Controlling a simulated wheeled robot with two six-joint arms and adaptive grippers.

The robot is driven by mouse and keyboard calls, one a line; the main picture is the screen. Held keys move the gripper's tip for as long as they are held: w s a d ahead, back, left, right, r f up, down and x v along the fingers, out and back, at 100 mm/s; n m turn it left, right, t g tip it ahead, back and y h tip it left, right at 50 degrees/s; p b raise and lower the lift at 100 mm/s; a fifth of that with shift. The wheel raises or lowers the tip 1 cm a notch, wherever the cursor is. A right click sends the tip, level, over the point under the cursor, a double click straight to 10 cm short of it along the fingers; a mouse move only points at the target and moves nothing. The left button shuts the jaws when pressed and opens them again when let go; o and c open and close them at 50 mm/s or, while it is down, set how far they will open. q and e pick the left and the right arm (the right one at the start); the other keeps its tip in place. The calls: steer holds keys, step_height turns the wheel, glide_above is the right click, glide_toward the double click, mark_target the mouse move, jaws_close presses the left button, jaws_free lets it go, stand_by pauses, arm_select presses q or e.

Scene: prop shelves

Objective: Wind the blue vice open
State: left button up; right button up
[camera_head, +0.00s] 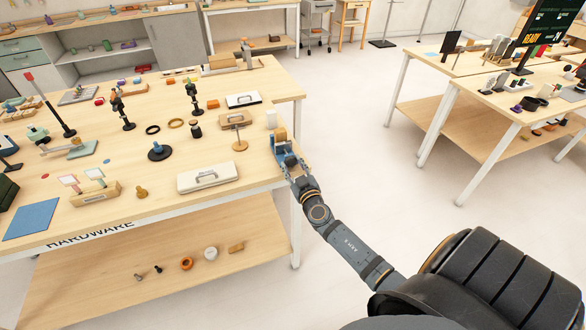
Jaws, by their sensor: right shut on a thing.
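The blue vice (279,148) stands at the right edge of the hardware table, with a wooden block (280,134) at its top. My right arm reaches in from the lower right. My right gripper (292,162) is at the near side of the vice and shut on a part of it, which looks like its handle. The fingers hide most of that part, and how far apart the vice jaws are is too small to tell. My left gripper is not in view.
The hardware table (120,215) holds many small items. A white case (207,175) with a handle lies left of the vice, and a small wooden stand (239,143) is near it. The floor (360,150) right of the table is clear.

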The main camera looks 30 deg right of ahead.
stand_by(0.3)
steer(key=o, duration=1.2)
steer(key=shift+c, duration=0.2)
steer(key=v, duration=1.2)
